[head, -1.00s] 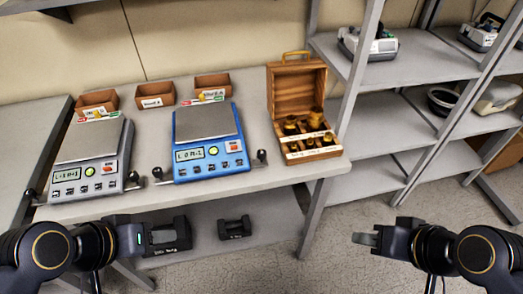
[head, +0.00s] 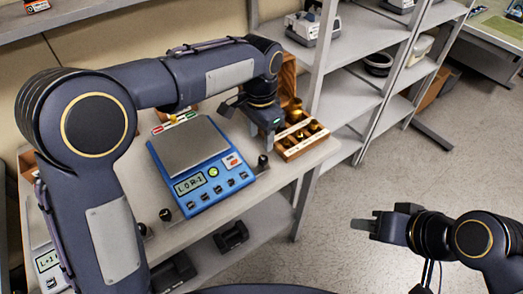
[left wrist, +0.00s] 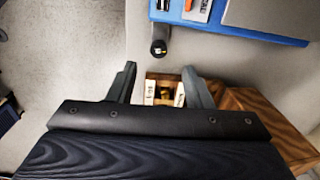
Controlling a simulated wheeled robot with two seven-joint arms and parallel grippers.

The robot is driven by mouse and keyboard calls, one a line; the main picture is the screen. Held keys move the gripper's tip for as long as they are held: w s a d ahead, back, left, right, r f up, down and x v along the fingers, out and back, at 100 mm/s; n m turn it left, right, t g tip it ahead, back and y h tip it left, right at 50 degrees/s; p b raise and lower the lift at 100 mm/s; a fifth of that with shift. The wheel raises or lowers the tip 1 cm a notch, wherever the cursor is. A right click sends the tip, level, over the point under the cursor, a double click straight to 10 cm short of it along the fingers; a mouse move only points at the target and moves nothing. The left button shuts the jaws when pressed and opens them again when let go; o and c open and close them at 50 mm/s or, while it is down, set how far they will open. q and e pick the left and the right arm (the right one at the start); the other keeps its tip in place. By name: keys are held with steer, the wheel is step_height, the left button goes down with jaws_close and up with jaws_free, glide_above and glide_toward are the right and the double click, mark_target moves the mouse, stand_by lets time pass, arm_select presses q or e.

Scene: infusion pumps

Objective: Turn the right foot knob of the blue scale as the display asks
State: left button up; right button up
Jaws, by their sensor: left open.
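The blue scale (head: 215,188) stands on the bench in the head view. Its display (head: 189,184) appears to read L 0 R-1. Its right foot knob (head: 263,161) is dark and sticks out beside the scale's right side; it also shows in the left wrist view (left wrist: 158,47). The left foot knob (head: 165,214) is at its front left. My left gripper (head: 269,140) points down near the right knob, open and empty. In the left wrist view its fingertips (left wrist: 157,78) are apart, with the knob just beyond them, not between them. My right gripper (head: 365,226) is over the floor; its jaw gap is unclear.
The wooden weight box (head: 290,153) stands close to the left gripper, partly beneath it in the left wrist view. A grey scale (head: 48,262) is mostly hidden behind my left arm. A shelf rack (head: 345,110) stands to the right. Open floor lies around the right gripper.

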mark_target(263, 158)
arm_select(q)
steer(key=shift+d+f, duration=0.3)
step_height(263, 158, down, 8)
steer(key=shift+r, duration=0.25)
steer(key=shift+w, duration=0.1)
steer(key=c, duration=1)
steer(key=shift+n, duration=0.3)
steer(key=n, duration=0.3)
steer(key=shift+n, duration=0.3)
steer(key=n, duration=0.4)
steer(key=shift+p, duration=0.3)
steer(key=shift+n, duration=0.3)
